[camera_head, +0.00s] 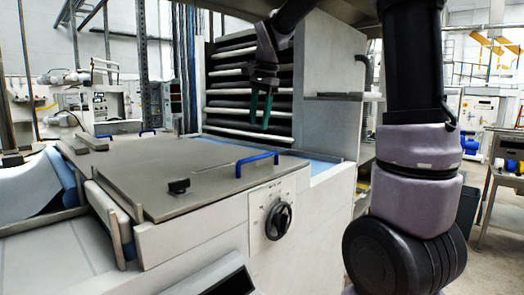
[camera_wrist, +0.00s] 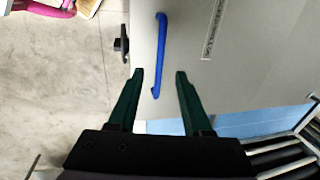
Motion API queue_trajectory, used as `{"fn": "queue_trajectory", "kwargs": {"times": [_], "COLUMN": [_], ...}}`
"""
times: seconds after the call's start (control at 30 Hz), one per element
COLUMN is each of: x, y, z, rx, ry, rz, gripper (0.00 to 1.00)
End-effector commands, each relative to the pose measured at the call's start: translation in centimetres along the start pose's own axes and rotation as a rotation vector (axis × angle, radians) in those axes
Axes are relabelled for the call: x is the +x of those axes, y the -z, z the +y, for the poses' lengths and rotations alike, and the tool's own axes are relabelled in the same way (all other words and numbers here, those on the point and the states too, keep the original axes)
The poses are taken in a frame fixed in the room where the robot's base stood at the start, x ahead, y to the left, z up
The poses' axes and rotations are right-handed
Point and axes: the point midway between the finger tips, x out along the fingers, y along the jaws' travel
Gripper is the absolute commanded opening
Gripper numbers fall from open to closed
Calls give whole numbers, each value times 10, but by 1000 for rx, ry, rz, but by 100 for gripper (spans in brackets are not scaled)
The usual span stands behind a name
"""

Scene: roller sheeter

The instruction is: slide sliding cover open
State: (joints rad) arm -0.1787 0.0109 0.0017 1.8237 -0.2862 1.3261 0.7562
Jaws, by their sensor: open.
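The sliding cover (camera_head: 190,170) is a flat grey-brown plate on top of the machine. A blue bar handle (camera_head: 257,160) stands on its near right part. In the wrist view the same blue handle (camera_wrist: 160,55) runs up from between the fingertips, with the pale cover (camera_wrist: 240,50) to its right. My gripper (camera_head: 260,112) has dark green fingers pointing down and is above the cover's right end, apart from the handle in the head view. In the wrist view my gripper (camera_wrist: 159,74) is open and empty, its fingers on either side of the handle's lower end in the picture.
A black knob (camera_head: 279,220) sits on the machine's front face. A small black block (camera_head: 179,186) stands at the cover's near edge. Dark and white rollers (camera_head: 245,75) rise behind the cover. A light blue strip (camera_head: 318,167) shows right of the cover.

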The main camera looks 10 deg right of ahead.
Motion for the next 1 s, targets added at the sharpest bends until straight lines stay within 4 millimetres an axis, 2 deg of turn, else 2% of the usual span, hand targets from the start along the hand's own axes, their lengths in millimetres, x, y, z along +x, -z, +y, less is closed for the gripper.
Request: {"fn": "queue_trajectory", "kwargs": {"times": [0.17,0.6,0.8,1.0], "x": [12,89,107,110], "y": [0,0,0,0], "z": [-2,-1,-1,-1], "rx": [6,5,6,5], "ry": [-6,-7,-5,-3], "rz": [-2,-3,-2,-1], "gripper": [50,50,50,50]}}
